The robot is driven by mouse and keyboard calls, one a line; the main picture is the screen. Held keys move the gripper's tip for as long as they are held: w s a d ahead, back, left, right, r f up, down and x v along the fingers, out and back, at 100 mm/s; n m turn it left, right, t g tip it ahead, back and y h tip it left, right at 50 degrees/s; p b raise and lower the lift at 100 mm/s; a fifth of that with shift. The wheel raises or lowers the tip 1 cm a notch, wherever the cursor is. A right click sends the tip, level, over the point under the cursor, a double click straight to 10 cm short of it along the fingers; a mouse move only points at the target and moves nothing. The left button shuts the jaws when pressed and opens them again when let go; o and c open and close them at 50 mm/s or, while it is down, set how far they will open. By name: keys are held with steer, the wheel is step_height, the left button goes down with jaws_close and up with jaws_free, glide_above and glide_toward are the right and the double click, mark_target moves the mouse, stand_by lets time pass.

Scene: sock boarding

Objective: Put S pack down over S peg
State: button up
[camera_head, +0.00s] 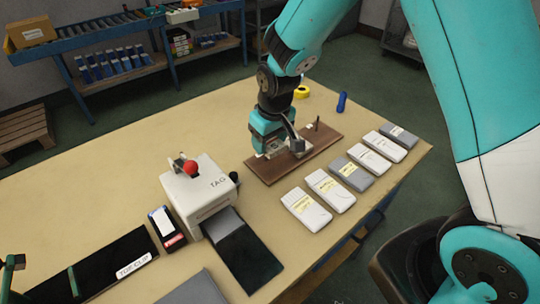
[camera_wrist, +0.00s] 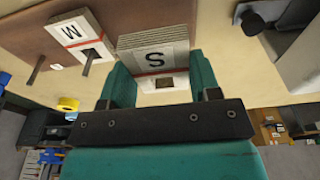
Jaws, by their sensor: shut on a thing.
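My gripper (camera_wrist: 160,95) is shut on the S pack (camera_wrist: 155,58), a pale stack of cards with a black S and a red line, held between its two teal fingers. A slot in the pack shows brown through it; I cannot tell whether a peg is in it. In the head view my gripper (camera_head: 272,148) is low over the left part of the brown peg board (camera_head: 325,141). The M pack (camera_wrist: 75,32) is beside the S pack, around a dark peg (camera_wrist: 92,55). Another peg (camera_wrist: 36,70) stands bare. The S peg is hidden.
A row of white and grey packets (camera_head: 330,190) lies along the table's right edge. A white TAG machine (camera_head: 200,188) with a red knob stands left of the board. Yellow tape (camera_head: 301,92) and a blue object (camera_head: 342,102) lie behind.

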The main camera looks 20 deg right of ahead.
mark_target(269, 163)
steer(key=shift+f, duration=2.95)
steer(key=shift+f, duration=0.15)
steer(key=o, duration=0.9)
steer(key=r, duration=0.4)
steer(key=s+r, duration=0.1)
steer(key=r, duration=0.7)
steer(key=shift+s+d, duration=0.3)
steer(key=shift+s, duration=0.1)
steer(key=s+a+r+n+y, duration=0.1)
steer(key=s+r, duration=0.3)
steer(key=s, duration=0.3)
steer(key=s+a+r+n+g+y, duration=0.1)
steer(key=s+r, duration=0.3)
steer(key=s, duration=0.4)
steer(key=s+a+r+n+y, duration=0.1)
steer(key=s+a+r, duration=0.2)
steer(key=s, duration=0.5)
steer(key=shift+r+n+g+y, duration=0.3)
steer(key=shift+r+g, duration=0.1)
steer(key=shift+r, duration=0.5)
